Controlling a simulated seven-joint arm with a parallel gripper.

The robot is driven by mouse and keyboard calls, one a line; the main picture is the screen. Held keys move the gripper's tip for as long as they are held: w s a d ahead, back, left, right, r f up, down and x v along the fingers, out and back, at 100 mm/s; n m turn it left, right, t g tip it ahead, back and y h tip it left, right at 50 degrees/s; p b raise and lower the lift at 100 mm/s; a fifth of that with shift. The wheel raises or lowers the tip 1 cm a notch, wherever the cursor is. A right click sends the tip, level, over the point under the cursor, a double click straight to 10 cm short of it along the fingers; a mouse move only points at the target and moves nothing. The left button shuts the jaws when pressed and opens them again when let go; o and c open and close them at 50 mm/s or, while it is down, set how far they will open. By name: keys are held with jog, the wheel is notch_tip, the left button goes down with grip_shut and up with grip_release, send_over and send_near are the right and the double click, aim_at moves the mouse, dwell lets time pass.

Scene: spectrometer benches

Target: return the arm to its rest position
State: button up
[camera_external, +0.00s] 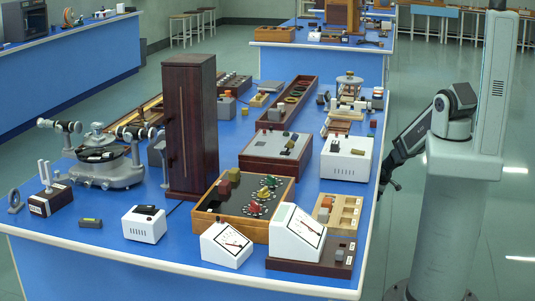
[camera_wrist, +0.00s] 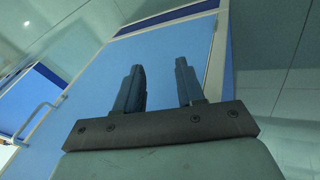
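My gripper (camera_external: 388,187) hangs low beside the right edge of the blue bench in the external view, apart from everything on the bench top. My arm is folded down from its column at the right. In the wrist view, the two dark fingers of my gripper (camera_wrist: 160,85) stand apart with a clear gap and nothing between them. The blue side panel of the bench (camera_wrist: 165,65) shows behind the fingers.
The blue bench (camera_external: 95,235) is crowded: a tall dark wooden cabinet (camera_external: 190,125), a spectrometer (camera_external: 103,155), white meters (camera_external: 297,233), a wooden tray (camera_external: 215,232) and a white box (camera_external: 346,158) near the right edge. The floor (camera_external: 440,75) behind my column is clear.

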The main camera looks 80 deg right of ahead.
jog(key=a+n+g+y, duration=0.1)
jog(key=a+g+y, duration=0.3)
jog(key=a, duration=1.9)
jog(key=s+a+r+g, duration=0.1)
jog(key=s+a, duration=0.3)
jog(key=a, duration=0.4)
jog(key=s+a+r+n+g+y, duration=0.1)
jog(key=s+a+r+g, duration=0.1)
jog(key=a, duration=0.6)
jog(key=shift+s+a+r+g, duration=0.3)
jog(key=shift+s+g, duration=0.4)
jog(key=shift+s, duration=0.15)
